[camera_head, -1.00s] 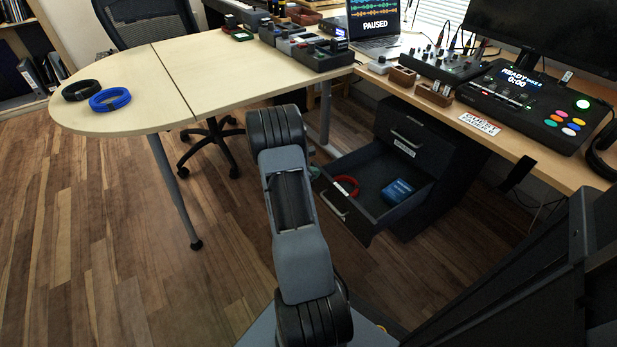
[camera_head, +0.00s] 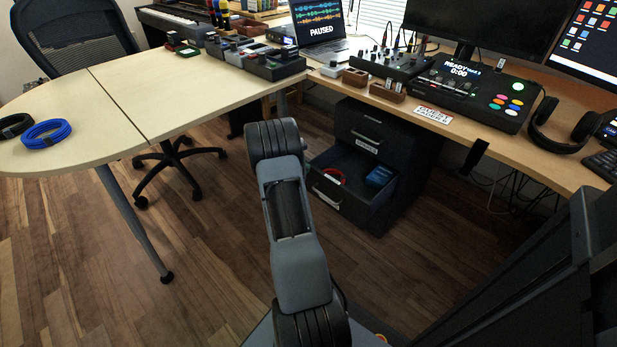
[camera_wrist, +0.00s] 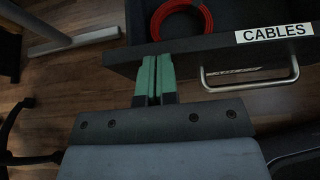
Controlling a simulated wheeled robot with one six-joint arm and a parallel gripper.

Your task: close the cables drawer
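The cables drawer (camera_head: 340,196) is the pulled-out lower drawer of the black cabinet (camera_head: 405,175). It holds a red cable coil (camera_head: 333,177) and a blue box (camera_head: 379,176). In the wrist view its dark front edge (camera_wrist: 205,45) bears a CABLES label (camera_wrist: 274,33) above a metal handle (camera_wrist: 250,78). My gripper (camera_wrist: 156,65) has its green fingers together, empty, at the drawer front left of the handle. I cannot tell whether they touch it. In the head view my arm hides the gripper.
A closed drawer with a handle (camera_head: 366,138) sits above the open one. A light table (camera_head: 110,105) with cable coils stands at left, a desk (camera_head: 480,138) with audio gear at right. An office chair (camera_head: 75,35) stands behind the table. Wood floor (camera_head: 110,270) is clear at front left.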

